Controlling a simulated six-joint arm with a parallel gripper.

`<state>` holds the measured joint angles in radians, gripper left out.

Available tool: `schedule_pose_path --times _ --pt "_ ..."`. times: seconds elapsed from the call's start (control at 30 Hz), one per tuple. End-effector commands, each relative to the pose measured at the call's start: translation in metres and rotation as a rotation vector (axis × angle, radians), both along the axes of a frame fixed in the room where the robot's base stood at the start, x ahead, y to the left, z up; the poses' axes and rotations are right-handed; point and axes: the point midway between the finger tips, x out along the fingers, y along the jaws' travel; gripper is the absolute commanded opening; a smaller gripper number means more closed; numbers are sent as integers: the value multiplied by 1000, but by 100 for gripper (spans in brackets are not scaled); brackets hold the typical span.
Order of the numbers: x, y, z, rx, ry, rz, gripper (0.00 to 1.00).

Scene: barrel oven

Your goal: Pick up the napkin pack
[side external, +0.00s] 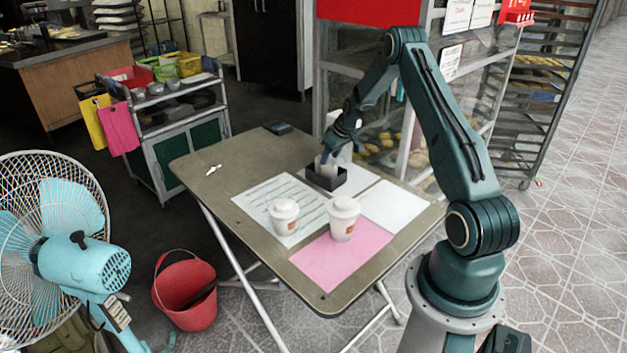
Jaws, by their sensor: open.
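A small black open box (326,182) stands on a white sheet toward the back of the folding table. A pale upright item, possibly the napkin pack (329,168), shows in the box. My gripper (328,156) points down just above the box, at the pale item. The gap between its fingers is too small to make out well, and I cannot tell whether the fingers touch the item. The item's lower part is hidden by the box wall.
Two lidded white cups, one on the left (284,215) and one on the right (343,218), stand nearer the front. A small white object (213,170) and a dark flat item (278,128) lie on the table (235,182). A glass display case stands behind.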

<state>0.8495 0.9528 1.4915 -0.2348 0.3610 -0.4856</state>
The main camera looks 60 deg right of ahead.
Motion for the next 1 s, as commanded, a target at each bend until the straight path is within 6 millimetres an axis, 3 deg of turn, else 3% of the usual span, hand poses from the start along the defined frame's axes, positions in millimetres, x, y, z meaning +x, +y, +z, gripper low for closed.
schedule_pose_path --times 0.47,1.0 --pt "5 -1 -12 -1 -1 1 46" --pt "24 -3 -54 1 -1 0 46"
